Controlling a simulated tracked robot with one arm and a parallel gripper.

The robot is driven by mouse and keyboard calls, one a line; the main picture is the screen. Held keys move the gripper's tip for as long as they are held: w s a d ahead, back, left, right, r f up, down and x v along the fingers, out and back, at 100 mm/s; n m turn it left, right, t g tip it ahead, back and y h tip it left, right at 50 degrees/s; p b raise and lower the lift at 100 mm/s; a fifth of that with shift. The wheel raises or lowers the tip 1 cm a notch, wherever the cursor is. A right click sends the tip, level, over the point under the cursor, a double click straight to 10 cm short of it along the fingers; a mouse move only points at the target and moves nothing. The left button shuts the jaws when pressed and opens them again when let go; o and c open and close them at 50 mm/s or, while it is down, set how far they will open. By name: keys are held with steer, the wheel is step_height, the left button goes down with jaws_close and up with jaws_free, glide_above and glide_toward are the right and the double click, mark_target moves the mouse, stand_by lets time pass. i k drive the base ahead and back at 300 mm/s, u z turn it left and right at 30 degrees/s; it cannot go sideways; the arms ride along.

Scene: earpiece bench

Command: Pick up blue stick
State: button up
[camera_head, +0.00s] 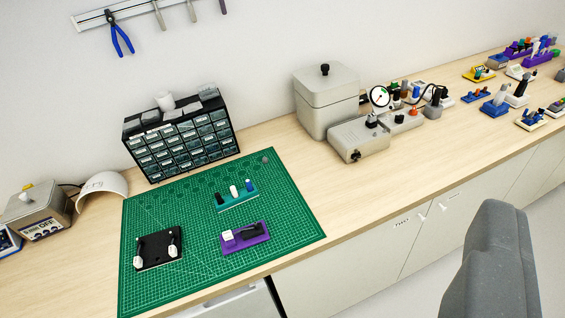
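A small blue stick (249,185) stands upright at the right end of a teal holder (238,203) on the green cutting mat (185,205). A white stick (234,191) and a dark stick (219,198) stand in the same holder, to its left. My gripper does not show in this view, so its place relative to the blue stick cannot be told.
On the mat are a purple holder (257,240) and a black plate with white pieces (158,249). A drawer cabinet (180,140) stands behind. A grey box (326,104) and devices are at right. A grey rounded shape (492,265), perhaps a chair back, rises in front.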

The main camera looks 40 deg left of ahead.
mark_target(248, 182)
steer(key=u, duration=0.4)
steer(key=i, duration=1.15)
steer(key=u, duration=0.65)
steer(key=i, duration=0.25)
steer(key=u, duration=0.4)
